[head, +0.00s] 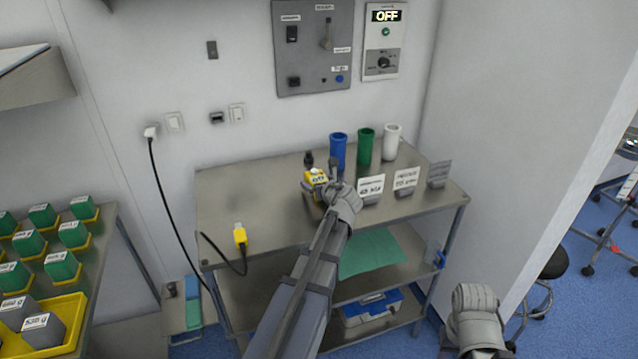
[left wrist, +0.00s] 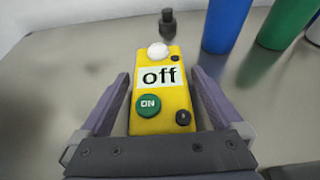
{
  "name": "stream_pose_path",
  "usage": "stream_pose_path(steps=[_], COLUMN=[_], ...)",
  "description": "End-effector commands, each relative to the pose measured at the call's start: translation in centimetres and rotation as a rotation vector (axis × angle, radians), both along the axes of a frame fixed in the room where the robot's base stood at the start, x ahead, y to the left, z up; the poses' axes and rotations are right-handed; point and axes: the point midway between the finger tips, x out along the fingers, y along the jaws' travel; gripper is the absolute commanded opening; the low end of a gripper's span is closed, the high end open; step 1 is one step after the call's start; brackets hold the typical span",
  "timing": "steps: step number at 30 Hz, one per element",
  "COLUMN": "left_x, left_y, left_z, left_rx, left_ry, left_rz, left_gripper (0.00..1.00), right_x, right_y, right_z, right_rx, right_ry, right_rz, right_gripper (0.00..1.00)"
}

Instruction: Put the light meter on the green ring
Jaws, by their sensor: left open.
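The light meter (head: 314,179) is a yellow box on the steel table top. In the left wrist view the light meter (left wrist: 160,115) shows a white dome, an "off" label, a green ON button and a small black knob. My left gripper (left wrist: 160,85) is open, with one finger on each side of the meter; I cannot tell whether they touch it. In the head view the left gripper (head: 327,184) partly covers the meter. My right gripper (head: 476,308) is low at the right, away from the table; its fingers cannot be made out. I cannot make out a green ring.
A small black object (head: 308,160) stands just behind the meter. Blue (head: 338,150), green (head: 364,147) and white (head: 391,142) cylinders stand at the back, with label cards in front. A yellow plug (head: 240,236) with a black cable lies front left.

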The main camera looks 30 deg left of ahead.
Motion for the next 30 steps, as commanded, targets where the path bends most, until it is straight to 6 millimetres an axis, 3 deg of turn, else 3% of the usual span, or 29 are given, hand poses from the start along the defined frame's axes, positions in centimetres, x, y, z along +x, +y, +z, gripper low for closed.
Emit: stream_pose_path(steps=[5,21,30], left_x=[0.0,-6.2,-7.2], left_y=[0.0,-7.1,-8.4], left_z=[0.7,4.4,4.9], left_rx=[0.0,0.001,0.0], left_ry=[0.0,0.001,0.001], left_rz=[0.0,-0.003,0.0], left_gripper=[1.0,1.0,1.0], right_x=[0.0,0.0,0.0], right_y=[0.0,0.0,0.0], right_z=[0.7,4.4,4.9], right_rx=[0.0,0.0,0.0], right_ry=[0.0,0.0,0.0], right_rz=[0.0,0.0,0.0], right_gripper=[0.5,0.5,0.5])
